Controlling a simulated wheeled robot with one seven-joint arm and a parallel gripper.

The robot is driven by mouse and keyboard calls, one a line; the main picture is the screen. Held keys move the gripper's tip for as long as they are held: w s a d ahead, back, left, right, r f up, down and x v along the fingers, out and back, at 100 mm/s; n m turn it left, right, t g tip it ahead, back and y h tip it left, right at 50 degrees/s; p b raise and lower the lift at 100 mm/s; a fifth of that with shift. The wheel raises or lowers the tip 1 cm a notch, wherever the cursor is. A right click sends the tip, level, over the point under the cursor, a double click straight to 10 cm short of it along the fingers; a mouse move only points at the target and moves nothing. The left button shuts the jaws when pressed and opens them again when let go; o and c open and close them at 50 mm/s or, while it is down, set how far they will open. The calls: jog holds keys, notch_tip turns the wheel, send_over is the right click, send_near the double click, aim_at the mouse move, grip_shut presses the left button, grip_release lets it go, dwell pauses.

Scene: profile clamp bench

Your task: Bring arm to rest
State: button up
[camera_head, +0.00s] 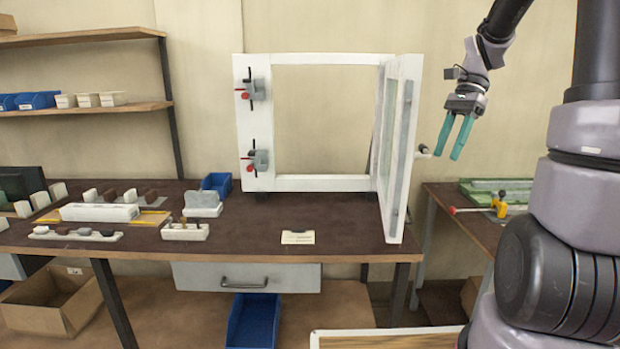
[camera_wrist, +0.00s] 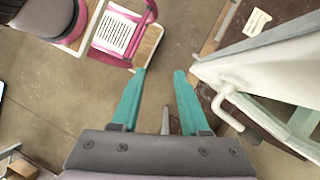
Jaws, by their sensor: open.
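My gripper (camera_head: 455,137) is open, with its two teal fingers apart and nothing between them. In the head view it hangs in the air at the upper right, fingers pointing down, just right of the white window frame's opened sash (camera_head: 400,150). My gripper also shows in the wrist view (camera_wrist: 160,88), with floor behind the gap between the fingers. The sash handle (camera_head: 423,151) is close to the left finger in the head view. In the wrist view the handle (camera_wrist: 228,100) lies right of the fingers, apart from them.
The brown bench (camera_head: 340,228) carries the fixed frame (camera_head: 320,183) with red-tipped clamps, a card (camera_head: 298,237) and several small parts at left. A second bench (camera_head: 470,225) with a yellow clamp (camera_head: 499,204) stands at right. A shelf (camera_head: 80,37) is on the left.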

jog(key=s+a+r+n+t+h, duration=0.1)
jog(key=s+a+r+n+t, duration=0.2)
jog(key=s+r+n+t, duration=0.1)
jog(key=s+a+r+n+t+h, duration=0.1)
jog(key=s+a+r+n+t, duration=0.2)
jog(key=s, duration=0.5)
jog(key=r+n+t, duration=0.1)
jog(key=n+t, duration=0.1)
jog(key=t, duration=0.1)
jog(key=shift+s+r+n, duration=0.25)
jog(key=shift+r+n, duration=0.05)
jog(key=shift+n, duration=0.1)
